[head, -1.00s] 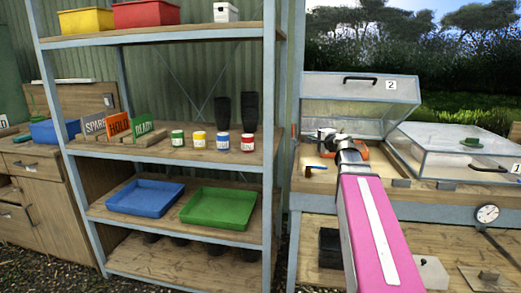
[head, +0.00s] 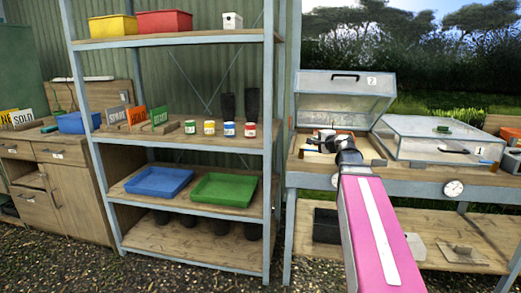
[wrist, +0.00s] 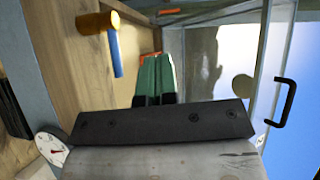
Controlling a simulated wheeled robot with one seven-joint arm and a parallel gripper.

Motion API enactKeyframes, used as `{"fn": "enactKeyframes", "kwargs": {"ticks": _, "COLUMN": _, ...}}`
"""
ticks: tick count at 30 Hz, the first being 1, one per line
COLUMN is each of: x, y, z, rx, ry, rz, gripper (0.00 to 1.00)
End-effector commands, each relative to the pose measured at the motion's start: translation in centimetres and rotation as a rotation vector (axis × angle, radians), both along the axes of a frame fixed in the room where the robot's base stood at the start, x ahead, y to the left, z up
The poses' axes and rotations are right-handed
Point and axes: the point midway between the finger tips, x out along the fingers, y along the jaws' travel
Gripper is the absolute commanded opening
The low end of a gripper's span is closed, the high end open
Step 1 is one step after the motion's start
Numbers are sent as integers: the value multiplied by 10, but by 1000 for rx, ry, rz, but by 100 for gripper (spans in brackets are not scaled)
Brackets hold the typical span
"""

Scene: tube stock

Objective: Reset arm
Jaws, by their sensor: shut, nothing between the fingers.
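My gripper (wrist: 154,80) shows in the wrist view as two green fingers lying side by side, shut with nothing between them. It points into the wooden box of the cold frame whose lid, marked 2 (head: 372,81), stands open. In the head view my pink arm reaches toward this box from the lower right, and its wrist hides the fingers.
A closed clear-lidded frame (head: 440,138) stands to the right. A round dial (head: 453,188) sits on the bench front. A shelf rack holds a blue tray (head: 159,182), a green tray (head: 224,189), several jars and signs. Gravel ground (head: 190,275) lies open in front.

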Motion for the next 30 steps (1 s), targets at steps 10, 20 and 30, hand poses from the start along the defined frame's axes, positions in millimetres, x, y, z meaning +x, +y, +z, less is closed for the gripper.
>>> {"fn": "enactKeyframes", "kwargs": {"ticks": 10, "x": -14, "y": 22, "z": -54, "rx": -146, "ry": 79, "rz": 75, "gripper": 0}}
{"fn": "enactKeyframes", "kwargs": {"ticks": 20, "x": -52, "y": 52, "z": -150, "rx": -411, "ry": 232, "rz": 231, "gripper": 0}}
{"fn": "enactKeyframes", "kwargs": {"ticks": 30, "x": -163, "y": 76, "z": -311, "rx": -898, "ry": 549, "rz": 598, "gripper": 0}}
